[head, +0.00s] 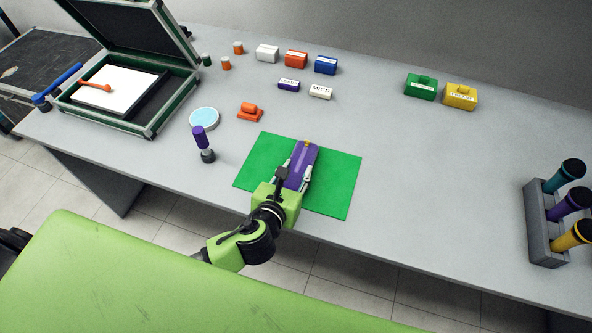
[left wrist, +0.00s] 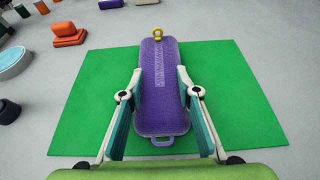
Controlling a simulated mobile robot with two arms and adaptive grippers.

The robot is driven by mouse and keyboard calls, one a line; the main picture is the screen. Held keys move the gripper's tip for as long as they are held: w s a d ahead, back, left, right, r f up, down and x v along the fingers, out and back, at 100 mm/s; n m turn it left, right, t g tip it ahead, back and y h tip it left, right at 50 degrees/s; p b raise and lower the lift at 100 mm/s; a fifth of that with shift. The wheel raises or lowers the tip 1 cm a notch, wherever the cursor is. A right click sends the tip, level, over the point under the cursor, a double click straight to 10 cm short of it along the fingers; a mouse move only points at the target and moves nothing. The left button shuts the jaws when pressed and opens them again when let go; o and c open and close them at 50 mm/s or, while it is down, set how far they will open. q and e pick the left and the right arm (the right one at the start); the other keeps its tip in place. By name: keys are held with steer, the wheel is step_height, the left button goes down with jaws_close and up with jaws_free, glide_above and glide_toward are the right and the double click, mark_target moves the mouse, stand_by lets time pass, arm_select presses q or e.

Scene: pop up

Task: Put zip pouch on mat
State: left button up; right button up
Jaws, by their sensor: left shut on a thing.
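The purple zip pouch (head: 301,162) has a yellow zip pull at its far end. It is over the green mat (head: 340,185), near the mat's middle. My left gripper (head: 293,176) is shut on the pouch, with one finger along each long side. In the left wrist view the pouch (left wrist: 163,85) lies lengthwise between the fingers of my left gripper (left wrist: 160,95), with green mat (left wrist: 225,80) around it. I cannot tell whether the pouch touches the mat or is slightly above it. My right gripper is not in view.
An open case (head: 150,124) stands at the left. A purple-handled stamp (head: 201,140), a light blue round tin (head: 204,117) and an orange block (head: 249,113) are left of the mat. A grey rack (head: 541,225) stands at the right. The table between mat and rack is clear.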

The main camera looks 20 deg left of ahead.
arm_select(q)
steer(key=o, duration=1.2)
steer(key=shift+r, duration=0.1)
steer(key=v, duration=1)
steer(key=shift+s+r, duration=0.1)
steer(key=shift+s, duration=0.2)
steer(key=shift+s+r, duration=0.35)
steer(key=shift+s, duration=0.25)
